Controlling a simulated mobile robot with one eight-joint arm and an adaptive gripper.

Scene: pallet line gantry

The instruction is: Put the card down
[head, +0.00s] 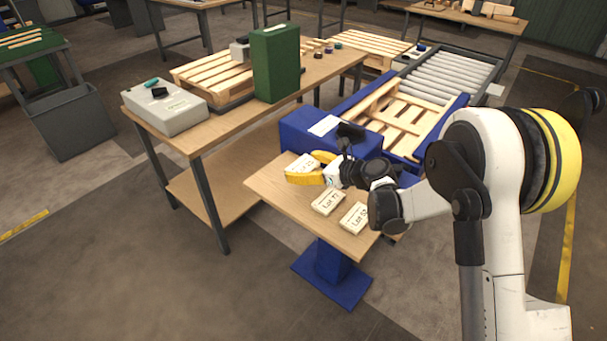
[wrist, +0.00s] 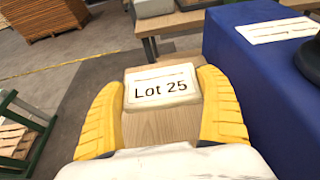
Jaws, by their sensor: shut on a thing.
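The card in my gripper is a cream block with a white label reading "Lot 25" (wrist: 161,87); it also shows in the head view (head: 303,163), partly covered by a finger. My gripper (head: 306,170) has yellow fingers, shut on this card from both sides. In the wrist view the gripper (wrist: 163,100) has one finger along each side of it. The card is over the far left part of a small wooden table (head: 290,200). I cannot tell whether it touches the top. Two similar cards, one reading "Lot 77" (head: 328,202) and another "Lot" card (head: 355,218), lie nearer on the table.
A blue machine housing (head: 300,134) stands close behind the small table, with a pallet (head: 405,125) and rollers beyond. A long workbench (head: 215,125) at left carries a grey box (head: 165,107) and a green case (head: 276,62). Bare tabletop lies left of the two cards.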

